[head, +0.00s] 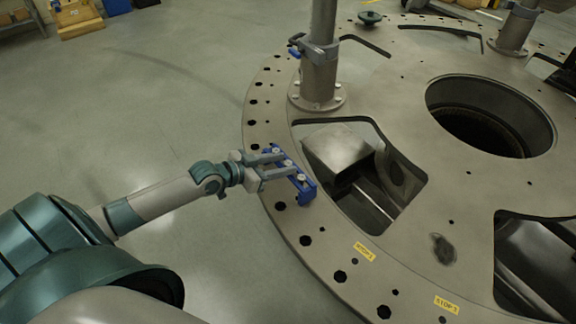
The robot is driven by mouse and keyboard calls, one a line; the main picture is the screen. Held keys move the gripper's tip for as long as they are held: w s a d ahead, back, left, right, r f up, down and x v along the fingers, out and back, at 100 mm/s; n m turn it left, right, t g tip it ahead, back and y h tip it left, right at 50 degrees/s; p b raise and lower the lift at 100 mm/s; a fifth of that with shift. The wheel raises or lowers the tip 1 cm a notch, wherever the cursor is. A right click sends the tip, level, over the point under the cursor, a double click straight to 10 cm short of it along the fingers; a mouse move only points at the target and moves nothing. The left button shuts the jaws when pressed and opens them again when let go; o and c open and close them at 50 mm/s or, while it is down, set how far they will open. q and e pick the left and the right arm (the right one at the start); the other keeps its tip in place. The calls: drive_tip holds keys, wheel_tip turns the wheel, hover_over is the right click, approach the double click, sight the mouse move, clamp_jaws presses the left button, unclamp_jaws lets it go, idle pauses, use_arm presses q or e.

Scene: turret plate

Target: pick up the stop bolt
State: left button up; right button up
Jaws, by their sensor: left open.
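A blue rack (306,190) sits on the rim of the grey turret plate (325,235), with a few small pale bolt-like heads showing along its top. One small pale head (300,176) shows near its front end; I cannot tell for sure which one is the stop bolt. My left gripper (286,162) comes in from the left and is open. Its two fingers reach over the rack, around its middle. They partly hide the rack and the heads, and I cannot tell whether they touch one. My right gripper is out of view.
A post (319,60) with a clamp rises from the plate behind the rack. Openings in the plate lie to the right. Yellow stop labels (364,251) (446,304) and dark holes mark the near rim. The floor to the left is clear.

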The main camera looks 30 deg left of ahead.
use_arm(q)
clamp_jaws()
drive_tip(key=shift+r, duration=0.15)
drive_tip(key=s+d+r+b, duration=0.4)
drive_tip(key=d+r, duration=0.6)
drive_tip(key=shift+s+d+r, duration=0.2)
drive_tip(key=shift+d+r, duration=0.2)
idle(0.5)
